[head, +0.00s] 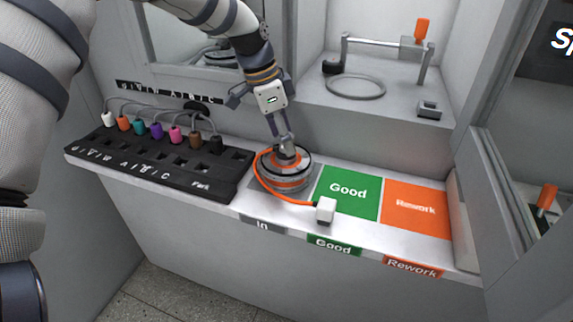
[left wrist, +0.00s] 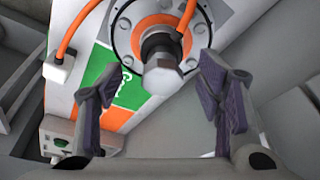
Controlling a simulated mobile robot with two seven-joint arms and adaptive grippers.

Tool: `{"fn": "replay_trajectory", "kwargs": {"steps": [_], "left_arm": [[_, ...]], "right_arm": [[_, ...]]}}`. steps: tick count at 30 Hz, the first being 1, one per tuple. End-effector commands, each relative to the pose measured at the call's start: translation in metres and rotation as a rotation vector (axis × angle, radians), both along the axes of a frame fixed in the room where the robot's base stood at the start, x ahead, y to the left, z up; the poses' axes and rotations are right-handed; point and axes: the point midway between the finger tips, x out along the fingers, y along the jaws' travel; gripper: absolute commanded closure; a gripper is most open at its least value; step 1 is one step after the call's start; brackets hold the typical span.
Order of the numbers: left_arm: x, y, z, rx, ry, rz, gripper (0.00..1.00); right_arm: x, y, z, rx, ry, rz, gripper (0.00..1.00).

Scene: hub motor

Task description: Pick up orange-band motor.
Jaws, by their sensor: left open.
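The orange-band motor (head: 287,176) is a round silver hub with an orange band. It sits on the grey "In" area of the counter. An orange cable runs from it to a white connector (head: 325,210) at the front edge of the Good square. My left gripper (head: 284,139) is above the motor, pointing down. In the left wrist view the fingers of my left gripper (left wrist: 165,88) are open. The motor's shaft (left wrist: 163,72) stands in the gap between them, and I see no contact. The motor's face (left wrist: 124,40) shows behind it. My right gripper is not in view.
A black test panel (head: 150,170) with several coloured plugs on cables is left of the motor. The green Good square (head: 348,190) and the orange Rework square (head: 415,209) lie clear to the right. A shelf behind carries a fixture with a ring (head: 355,96).

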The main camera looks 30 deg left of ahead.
Motion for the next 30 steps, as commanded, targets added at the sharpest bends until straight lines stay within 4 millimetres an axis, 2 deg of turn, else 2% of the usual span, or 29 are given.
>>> {"fn": "replay_trajectory", "kwargs": {"steps": [1, 3, 10, 11, 18, 30], "left_arm": [[0.002, -0.002, -0.010, 0.000, 0.003, -0.001, 0.39], [0.004, -0.003, -0.016, 0.001, 0.001, 0.000, 0.39], [0.005, -0.003, -0.017, 0.000, -0.003, 0.001, 0.39], [0.004, -0.003, -0.017, 0.000, -0.003, 0.001, 0.44], [0.004, -0.003, -0.017, 0.001, -0.002, 0.001, 0.98], [0.006, -0.003, -0.008, 0.000, -0.009, 0.001, 1.00]], "right_arm": [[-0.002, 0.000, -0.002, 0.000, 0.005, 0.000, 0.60], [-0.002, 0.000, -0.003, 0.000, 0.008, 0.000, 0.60], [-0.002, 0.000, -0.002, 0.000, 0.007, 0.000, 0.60], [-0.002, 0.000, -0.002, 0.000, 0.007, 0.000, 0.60], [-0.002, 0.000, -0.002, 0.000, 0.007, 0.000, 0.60], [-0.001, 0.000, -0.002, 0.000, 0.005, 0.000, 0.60]]}}
